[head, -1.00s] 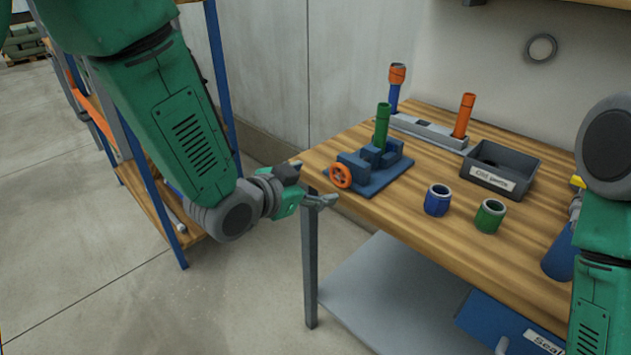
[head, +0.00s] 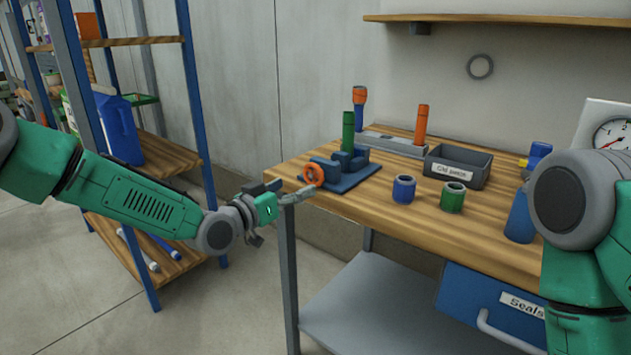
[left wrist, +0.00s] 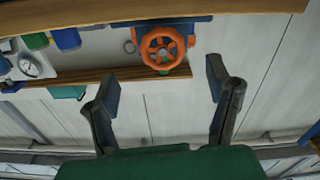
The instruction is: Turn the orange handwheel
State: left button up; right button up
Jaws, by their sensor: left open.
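The orange handwheel (head: 313,174) sits on the front left end of a blue vise (head: 342,170) at the bench's left corner. A green upright tube (head: 348,131) stands at the vise. My left gripper (head: 289,190) is open just left of the handwheel, near the bench edge, and appears apart from it. In the left wrist view the handwheel (left wrist: 163,48) shows its spokes and hub, beyond and between the two spread fingers (left wrist: 162,82). Nothing is between the fingers. My right arm shows at the right edge of the head view, but its gripper is not visible.
The wooden bench (head: 405,242) also holds a blue cup (head: 404,189), a green cup (head: 453,197), a dark bin (head: 458,166), a blue bottle (head: 520,218) and a gauge (head: 612,133). A shelf rack (head: 197,110) stands left of the bench. Floor between them is clear.

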aim_at(310, 177)
pick_arm(q)
jog(key=x, duration=0.3)
jog(key=b+x, duration=0.1)
jog(key=x, duration=0.3)
jog(key=shift+w+a, duration=0.1)
jog(key=shift+w, duration=0.3)
jog(key=shift+w+d, duration=0.2)
jog(key=shift+d, duration=0.25)
